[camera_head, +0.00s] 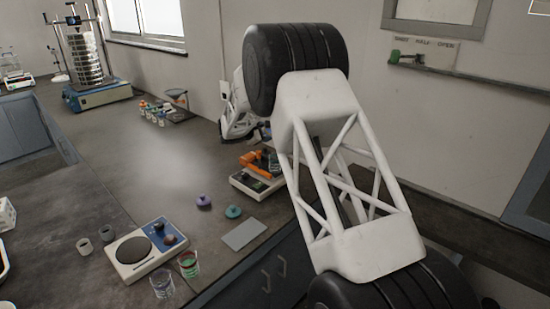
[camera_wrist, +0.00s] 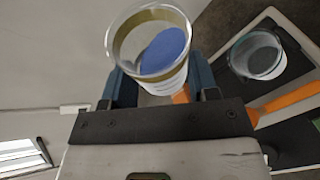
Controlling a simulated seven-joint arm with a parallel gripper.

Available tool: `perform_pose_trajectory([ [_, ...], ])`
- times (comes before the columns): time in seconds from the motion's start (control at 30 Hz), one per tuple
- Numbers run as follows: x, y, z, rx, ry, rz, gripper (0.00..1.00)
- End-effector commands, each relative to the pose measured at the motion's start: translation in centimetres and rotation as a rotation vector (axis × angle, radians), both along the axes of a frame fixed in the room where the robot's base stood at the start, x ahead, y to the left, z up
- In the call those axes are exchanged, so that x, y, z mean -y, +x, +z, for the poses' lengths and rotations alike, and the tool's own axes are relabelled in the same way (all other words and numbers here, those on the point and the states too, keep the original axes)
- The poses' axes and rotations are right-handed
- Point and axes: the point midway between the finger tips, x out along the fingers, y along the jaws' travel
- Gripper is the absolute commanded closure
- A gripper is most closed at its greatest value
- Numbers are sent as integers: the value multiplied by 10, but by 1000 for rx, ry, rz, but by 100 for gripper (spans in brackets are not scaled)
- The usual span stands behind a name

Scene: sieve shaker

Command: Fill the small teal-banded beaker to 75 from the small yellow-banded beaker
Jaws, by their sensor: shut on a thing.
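In the wrist view my gripper (camera_wrist: 163,84) is shut on a clear beaker with a yellow band (camera_wrist: 148,45). Blue contents (camera_wrist: 166,50) show inside it, lying toward one side. The beaker's mouth faces the camera. A second clear beaker (camera_wrist: 258,55), with a greyish rim that looks faintly teal, stands to the right on a dark plate with a pale frame, apart from the held one. I cannot make out any contents in it. In the head view my arm hides much of the area around the orange-fitted device (camera_head: 260,168), and I cannot make out the gripper or either beaker there.
A white device with a round plate (camera_head: 143,251) stands at the front, beside a clear glass (camera_head: 162,284) and a green-filled one (camera_head: 188,264). A purple lid (camera_head: 203,201), a teal lid (camera_head: 233,211) and a grey pad (camera_head: 244,234) lie nearby. The sieve shaker (camera_head: 84,60) is far left.

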Motion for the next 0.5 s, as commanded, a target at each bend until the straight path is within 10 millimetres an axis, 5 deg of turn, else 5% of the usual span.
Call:
perform_pose_trajectory([
  [0.5,0,-1,2,26,17,-1,72],
])
